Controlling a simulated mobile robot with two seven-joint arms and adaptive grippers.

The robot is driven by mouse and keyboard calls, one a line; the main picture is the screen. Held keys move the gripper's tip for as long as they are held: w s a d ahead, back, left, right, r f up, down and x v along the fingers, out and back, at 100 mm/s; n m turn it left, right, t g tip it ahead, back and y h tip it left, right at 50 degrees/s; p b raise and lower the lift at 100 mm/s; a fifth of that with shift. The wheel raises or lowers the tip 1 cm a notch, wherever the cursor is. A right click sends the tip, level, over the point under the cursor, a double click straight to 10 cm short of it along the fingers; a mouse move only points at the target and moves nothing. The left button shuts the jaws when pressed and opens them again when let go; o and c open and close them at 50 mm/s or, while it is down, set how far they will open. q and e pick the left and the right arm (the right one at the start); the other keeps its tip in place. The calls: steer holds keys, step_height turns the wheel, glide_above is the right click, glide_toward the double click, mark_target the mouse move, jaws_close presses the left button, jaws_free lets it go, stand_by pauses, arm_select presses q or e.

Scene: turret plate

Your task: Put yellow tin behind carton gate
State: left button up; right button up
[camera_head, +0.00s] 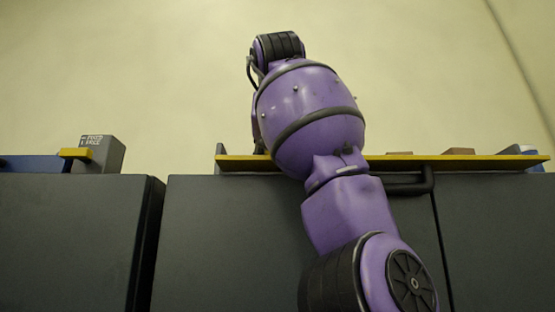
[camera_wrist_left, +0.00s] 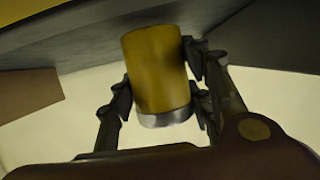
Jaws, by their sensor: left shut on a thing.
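In the left wrist view, a yellow tin (camera_wrist_left: 155,70) with a silvery band at its lower end sits between the black fingers of my left gripper (camera_wrist_left: 160,82). The gripper is shut on it. In the head view, a purple arm of mine hides the tin and any gripper. Two low brown blocks, perhaps the cartons of the gate, show just above the yellow-edged plate (camera_head: 430,163), one (camera_head: 400,153) nearer the arm and one (camera_head: 458,151) farther right. A brown flat-sided shape (camera_wrist_left: 28,95) at the left of the wrist view may be a carton. My right gripper is not seen.
The plate rests atop dark cabinets (camera_head: 230,240), seen from low down, so its top is hidden. A blue and white item (camera_head: 530,155) is at its right end. Farther left, a grey box (camera_head: 100,153) stands beside a yellow piece (camera_head: 75,153) and a blue edge (camera_head: 30,163).

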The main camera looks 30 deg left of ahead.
arm_select(q)
steer(key=shift+f, duration=0.5)
steer(key=shift+w+f, duration=0.25)
steer(key=shift+f, duration=0.3)
steer(key=shift+w+f, duration=0.25)
steer(key=shift+f, duration=0.25)
steer(key=o, duration=1.6)
steer(key=shift+f, duration=0.1)
steer(key=shift+w+d, duration=0.1)
steer(key=shift+f, duration=0.1)
steer(key=v, duration=0.4)
steer(key=r+v, duration=0.1)
steer(key=v, duration=0.4)
steer(key=a+v, duration=0.1)
steer(key=v, duration=0.4)
steer(key=shift+r, duration=0.35)
